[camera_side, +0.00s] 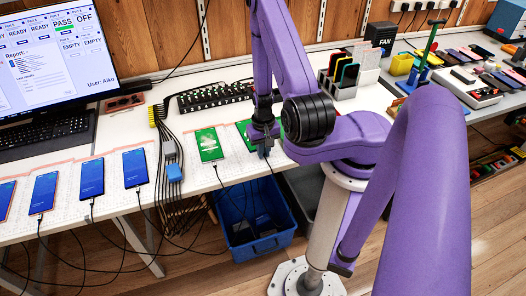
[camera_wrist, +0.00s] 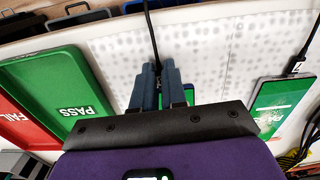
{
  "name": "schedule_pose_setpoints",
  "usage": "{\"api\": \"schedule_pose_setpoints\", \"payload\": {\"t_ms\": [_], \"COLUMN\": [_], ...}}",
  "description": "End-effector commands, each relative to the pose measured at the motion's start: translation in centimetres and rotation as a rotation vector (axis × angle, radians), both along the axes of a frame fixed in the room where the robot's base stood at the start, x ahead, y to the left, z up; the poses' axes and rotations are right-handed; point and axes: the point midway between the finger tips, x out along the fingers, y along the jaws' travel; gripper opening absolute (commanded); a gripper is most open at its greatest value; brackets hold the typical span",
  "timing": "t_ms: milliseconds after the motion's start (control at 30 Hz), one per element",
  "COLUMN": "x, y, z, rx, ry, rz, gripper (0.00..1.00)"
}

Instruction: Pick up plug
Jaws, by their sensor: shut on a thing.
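My gripper (camera_wrist: 159,76) is pointed down over the white table and its two blue-grey fingers are closed together. Between the fingertips is the plug (camera_wrist: 158,82), dark and mostly hidden by them. Its black cable (camera_wrist: 150,32) runs away toward the top of the wrist view. A phone or other item with a bright edge (camera_wrist: 189,93) shows partly behind the right finger. In the side view my gripper (camera_side: 264,151) is at the front edge of the table, and the plug cannot be made out there.
A phone with a green screen (camera_side: 208,144) lies left of my gripper, with a cable plug (camera_wrist: 295,66) at its end. Green PASS tray (camera_wrist: 70,80) and red FAIL tray (camera_wrist: 22,115) lie beside it. Several blue-screen phones (camera_side: 90,178) lie farther left. A blue bin (camera_side: 240,243) stands below.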

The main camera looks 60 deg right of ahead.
Motion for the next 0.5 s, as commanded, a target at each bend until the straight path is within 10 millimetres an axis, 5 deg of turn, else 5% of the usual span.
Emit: {"api": "schedule_pose_setpoints", "payload": {"t_ms": [267,500], "x": [0.1,0.1], "y": [-0.1,-0.2], "z": [1.6,5.0], "rx": [-0.002,-0.003], "ry": [-0.002,-0.004], "rz": [-0.001,-0.002], "gripper": [0.0,0.0]}}
